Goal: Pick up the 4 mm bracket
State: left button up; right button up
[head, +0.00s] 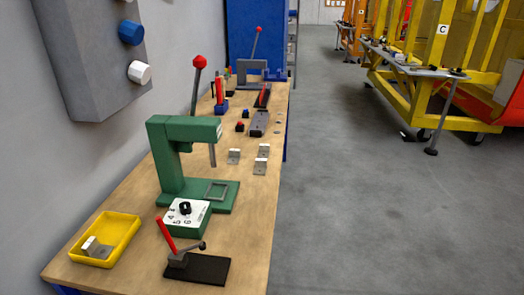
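Three small metal brackets stand on the wooden workbench to the right of the green press: one on the left (234,157), one at the back right (263,151) and one at the front right (260,167). Another light metal bracket (97,248) lies in the yellow tray (120,235) at the bench's near left corner. No thickness marking is readable, so I cannot tell which one is the 4 mm bracket. Neither of my grippers is in view.
The green press (172,165) with a dial box (186,217) and a red-handled clamp (178,258) on a black plate stand on the near bench (245,215). More tools stand farther back. A grey wall box (90,50) hangs left.

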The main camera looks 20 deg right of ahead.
aim_at(264, 148)
jog(key=l+z, duration=0.2)
jog(key=z, duration=0.2)
jog(key=l+z, duration=0.2)
jog(key=z, duration=0.25)
jog(key=l+z, duration=0.2)
jog(key=z, duration=0.2)
jog(key=i+l+u, duration=0.1)
jog(key=i+l, duration=0.25)
jog(key=l, duration=0.15)
jog(key=i+l+u, duration=0.15)
jog(key=i+l, duration=0.25)
jog(key=l, duration=0.15)
jog(key=i+u, duration=0.15)
jog(key=i, duration=0.3)
jog(key=i+l+u, duration=0.15)
jog(key=i, duration=0.35)
jog(key=i+l+u, duration=0.15)
jog(key=i, duration=0.3)
jog(key=i+u, duration=0.3)
jog(key=u, duration=0.15)
jog(key=i+l+u, duration=0.2)
jog(key=u, duration=0.25)
jog(key=i+l+u, duration=0.3)
jog(key=u, duration=0.15)
jog(key=i+l+u, duration=0.25)
jog(key=u, duration=0.2)
jog(key=i+l+u, duration=0.15)
jog(key=l+u, duration=0.25)
